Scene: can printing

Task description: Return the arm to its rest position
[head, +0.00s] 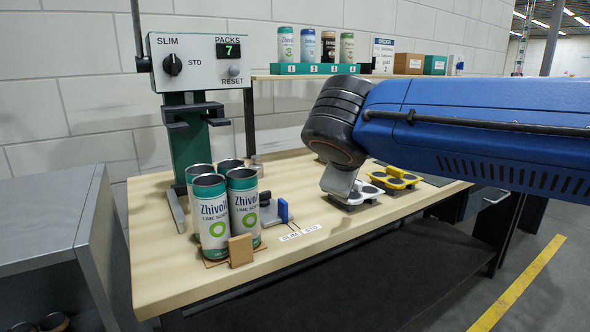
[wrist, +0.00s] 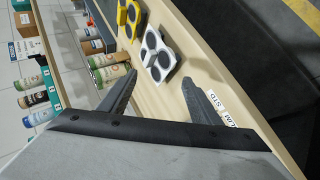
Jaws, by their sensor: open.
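My blue arm reaches in from the right of the head view, over the wooden table (head: 160,270). Its dark wrist ends in a grey metal piece above the table; the fingers are not clear there. In the wrist view my gripper (wrist: 160,76) is open, its two dark fingers spread wide with nothing between them. Beyond the fingertips lies a white holder with dark round pads (wrist: 157,52); it also shows in the head view below the wrist. A group of green-and-white Zhivolt cans (head: 212,220) stands upright at the left of the table, apart from my gripper.
The machine (head: 200,62) with a dial and a display reading 7 stands behind the cans. A yellow holder (head: 397,178) lies beside the white one. A back shelf bears several cans in a green rack (head: 315,69) and boxes. A grey cabinet (head: 45,225) stands left.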

